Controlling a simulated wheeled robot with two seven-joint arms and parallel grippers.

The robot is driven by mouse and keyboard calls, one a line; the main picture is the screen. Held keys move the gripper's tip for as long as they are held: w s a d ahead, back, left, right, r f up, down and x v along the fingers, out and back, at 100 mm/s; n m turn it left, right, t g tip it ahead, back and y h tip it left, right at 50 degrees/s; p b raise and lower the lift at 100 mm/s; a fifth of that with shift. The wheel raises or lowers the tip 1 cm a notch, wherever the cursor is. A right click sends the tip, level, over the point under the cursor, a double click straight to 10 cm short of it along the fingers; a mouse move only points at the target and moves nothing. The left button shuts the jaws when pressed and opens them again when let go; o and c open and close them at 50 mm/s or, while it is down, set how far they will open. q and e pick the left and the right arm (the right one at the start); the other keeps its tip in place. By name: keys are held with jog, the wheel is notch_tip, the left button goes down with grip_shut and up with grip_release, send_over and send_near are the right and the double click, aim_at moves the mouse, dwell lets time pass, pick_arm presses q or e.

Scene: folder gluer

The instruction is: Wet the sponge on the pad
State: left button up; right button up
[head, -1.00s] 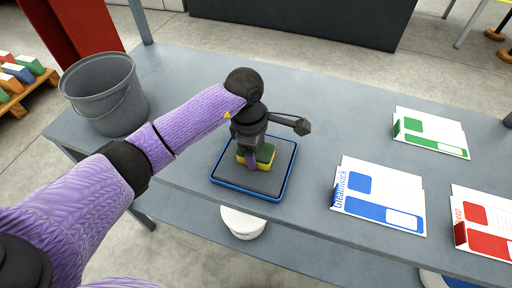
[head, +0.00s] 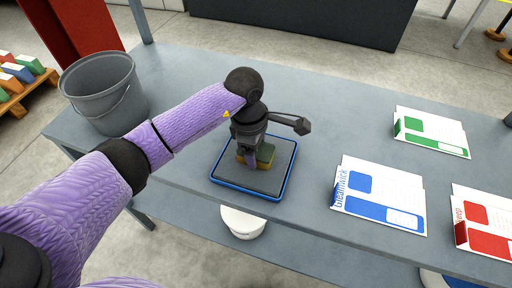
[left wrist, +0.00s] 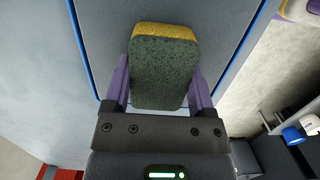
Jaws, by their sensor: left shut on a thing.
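The sponge (head: 266,154) has a yellow layer and a dark green layer. It is on the grey pad (head: 272,184), which lies in a blue-rimmed tray on the table. My left gripper (head: 250,158) points down over the pad and is shut on the sponge, partly hiding it in the head view. In the left wrist view the sponge (left wrist: 164,72) sits between the two purple fingers, green face toward the camera and yellow edge at the far end. Its contact with the pad is largely hidden. My right gripper is not in view.
A grey bucket (head: 103,92) stands at the table's left end. Flat printed cartons lie on the right: green (head: 432,132), blue (head: 380,195) and red (head: 484,222). The table (head: 330,120) is bare between pad and cartons. A white round container (head: 243,222) is below the table edge.

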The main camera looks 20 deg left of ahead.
pick_arm(q)
jog(key=shift+r+p, duration=2.55)
jog(key=shift+r, duration=1.05)
jog(key=shift+f, duration=0.15)
